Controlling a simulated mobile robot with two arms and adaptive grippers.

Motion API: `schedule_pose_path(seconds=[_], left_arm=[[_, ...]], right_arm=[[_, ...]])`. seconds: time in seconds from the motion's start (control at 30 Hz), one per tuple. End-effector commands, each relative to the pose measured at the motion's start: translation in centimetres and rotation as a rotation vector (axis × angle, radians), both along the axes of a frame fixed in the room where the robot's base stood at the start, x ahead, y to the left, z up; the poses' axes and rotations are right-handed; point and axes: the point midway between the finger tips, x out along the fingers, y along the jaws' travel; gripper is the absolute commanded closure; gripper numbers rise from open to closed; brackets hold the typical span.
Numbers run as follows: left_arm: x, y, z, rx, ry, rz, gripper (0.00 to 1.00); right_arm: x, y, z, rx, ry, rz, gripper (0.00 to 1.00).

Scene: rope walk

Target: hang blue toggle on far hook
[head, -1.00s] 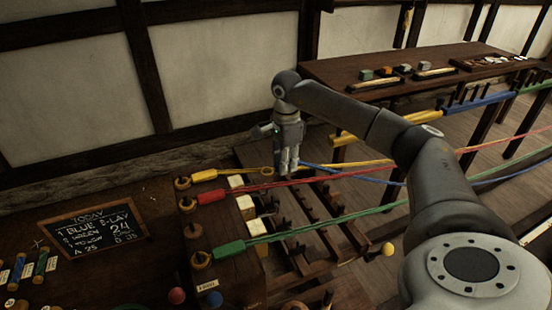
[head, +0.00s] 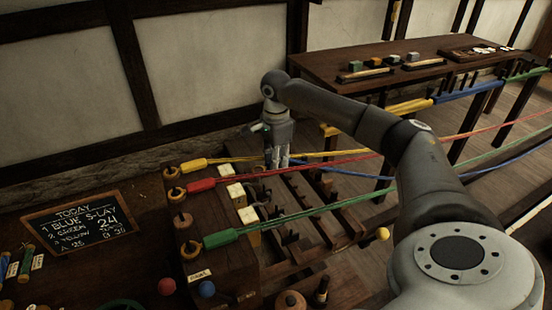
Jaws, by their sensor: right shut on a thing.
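My right gripper (head: 277,164) points down beyond the right side of the wooden block, among the taut ropes. It is shut at the end of the blue rope (head: 347,173), where the blue toggle is mostly hidden by the fingers. The block (head: 222,268) carries a row of round wooden hooks. The yellow toggle (head: 194,164) is at the farthest hook (head: 172,173). The red toggle (head: 202,185) is at the second hook. The third hook (head: 182,221) is bare. The green toggle (head: 221,238) is at the nearest one. My left gripper is out of view.
Yellow, red and green ropes run right from the block, close around my gripper. A slatted wooden frame (head: 312,205) lies below. A slate board (head: 84,220) lies at left. A bench (head: 345,58) stands behind. Red (head: 167,287) and blue balls (head: 206,289) sit in front.

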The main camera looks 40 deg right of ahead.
Motion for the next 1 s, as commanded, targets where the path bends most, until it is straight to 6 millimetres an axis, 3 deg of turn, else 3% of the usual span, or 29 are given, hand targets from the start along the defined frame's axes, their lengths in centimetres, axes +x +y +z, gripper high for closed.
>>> schedule_pose_path(seconds=[0.5, 1.0], left_arm=[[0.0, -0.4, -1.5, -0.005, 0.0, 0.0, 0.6], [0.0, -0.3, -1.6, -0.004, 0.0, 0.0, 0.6]], right_arm=[[0.0, 0.0, -2.6, 0.0, 0.001, 0.0, 0.95], [0.0, 0.0, -2.9, 0.0, 0.0, 0.0, 0.95]])
